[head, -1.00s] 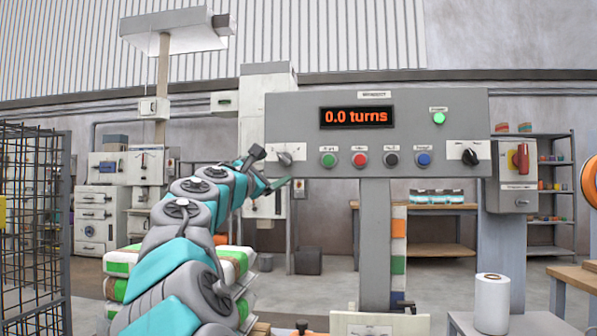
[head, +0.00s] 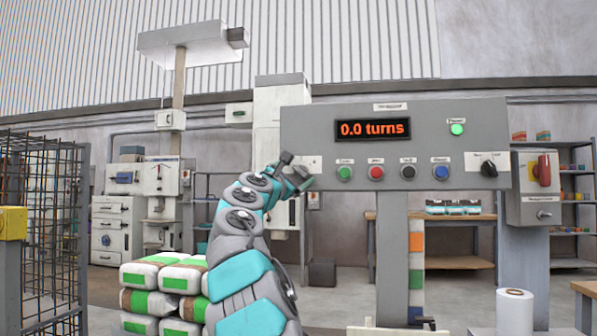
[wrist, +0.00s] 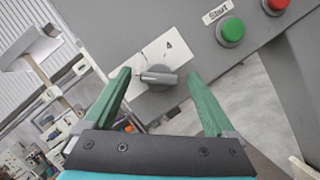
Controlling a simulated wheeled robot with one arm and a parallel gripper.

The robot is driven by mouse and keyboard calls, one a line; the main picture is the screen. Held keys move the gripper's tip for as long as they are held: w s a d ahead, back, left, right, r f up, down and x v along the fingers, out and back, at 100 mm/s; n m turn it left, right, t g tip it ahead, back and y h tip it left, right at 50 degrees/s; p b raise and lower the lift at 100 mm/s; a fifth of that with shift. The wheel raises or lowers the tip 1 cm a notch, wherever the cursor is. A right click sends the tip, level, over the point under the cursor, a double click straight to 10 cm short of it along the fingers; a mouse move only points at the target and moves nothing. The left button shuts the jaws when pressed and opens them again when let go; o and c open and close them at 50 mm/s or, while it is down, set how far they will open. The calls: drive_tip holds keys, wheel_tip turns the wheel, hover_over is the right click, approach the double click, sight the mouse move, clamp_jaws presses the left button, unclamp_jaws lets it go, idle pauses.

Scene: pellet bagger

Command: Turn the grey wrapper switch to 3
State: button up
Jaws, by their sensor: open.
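The grey wrapper switch (wrist: 158,77) sits on a white plate (wrist: 150,58) at the panel's lower left corner. In the wrist view a "4" shows on the plate above the knob; other marks cannot be read. My gripper (wrist: 160,92) is open, with its green fingers on either side of the knob in the picture and apart from it. Whether the fingertips reach as deep as the knob is hard to tell. In the head view my gripper (head: 297,178) is at the panel's left end and hides the knob.
The grey panel (head: 440,118) has a display (head: 373,130) reading "0.0 turns". The green Start button (wrist: 231,31) is close to my right finger. Red, black and blue buttons follow, then a black switch (head: 489,168). Stacked bags (head: 160,300) stand at lower left.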

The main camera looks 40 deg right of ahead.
drive_tip(key=shift+w+d+r, duration=0.1)
drive_tip(key=shift+d+r, duration=0.1)
drive_tip(key=shift+d, duration=0.1)
drive_tip(key=shift+f, duration=0.1)
drive_tip(key=c, duration=1.4)
